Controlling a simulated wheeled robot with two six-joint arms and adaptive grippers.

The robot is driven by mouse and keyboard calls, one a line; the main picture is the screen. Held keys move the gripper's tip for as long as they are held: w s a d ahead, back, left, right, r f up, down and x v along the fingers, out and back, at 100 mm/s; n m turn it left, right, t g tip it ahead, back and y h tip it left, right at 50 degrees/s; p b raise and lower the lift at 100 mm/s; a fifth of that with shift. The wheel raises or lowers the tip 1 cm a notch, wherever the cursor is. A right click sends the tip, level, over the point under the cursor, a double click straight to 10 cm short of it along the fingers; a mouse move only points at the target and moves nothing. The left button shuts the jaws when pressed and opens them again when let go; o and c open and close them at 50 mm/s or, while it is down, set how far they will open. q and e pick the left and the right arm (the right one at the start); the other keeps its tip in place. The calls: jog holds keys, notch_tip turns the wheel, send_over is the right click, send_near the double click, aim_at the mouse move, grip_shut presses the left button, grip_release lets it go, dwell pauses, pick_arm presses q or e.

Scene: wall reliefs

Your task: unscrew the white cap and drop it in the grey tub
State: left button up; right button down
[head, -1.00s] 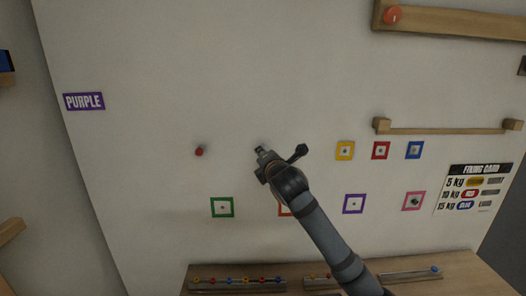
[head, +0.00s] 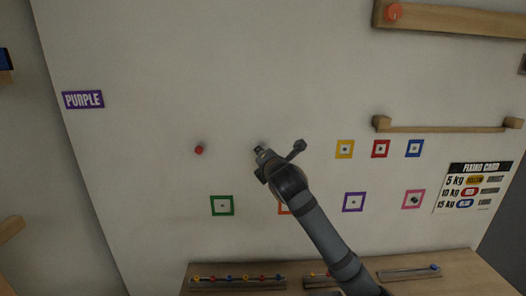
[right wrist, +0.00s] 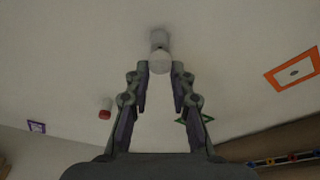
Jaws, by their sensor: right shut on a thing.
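The white cap (right wrist: 159,63) sits at the end of a short grey-white stub (right wrist: 158,40) that stands out from the wall. My right gripper (right wrist: 161,67) is shut on the cap, with one fingertip on each side of it. In the head view my right gripper (head: 262,153) is at the wall, and the cap there is mostly hidden by it. The grey tub is not in view. My left gripper is not in view.
A red-ended peg (head: 199,150) sticks out left of my gripper. Coloured square frames, such as the green one (head: 222,205) and the yellow one (head: 345,149), lie flat on the wall. A wooden rail (head: 447,129) projects at right. A wooden ledge (head: 450,265) runs below.

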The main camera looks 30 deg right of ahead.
jog(key=shift+a+f+v, duration=0.15)
jog(key=shift+a+v, duration=0.05)
jog(key=shift+v, duration=0.75)
jog(key=shift+a+f+v, duration=0.1)
jog(key=shift+a+v, duration=0.05)
jog(key=shift+v, duration=0.75)
jog(key=shift+s+a, duration=0.55)
jog(key=shift+s, duration=0.3)
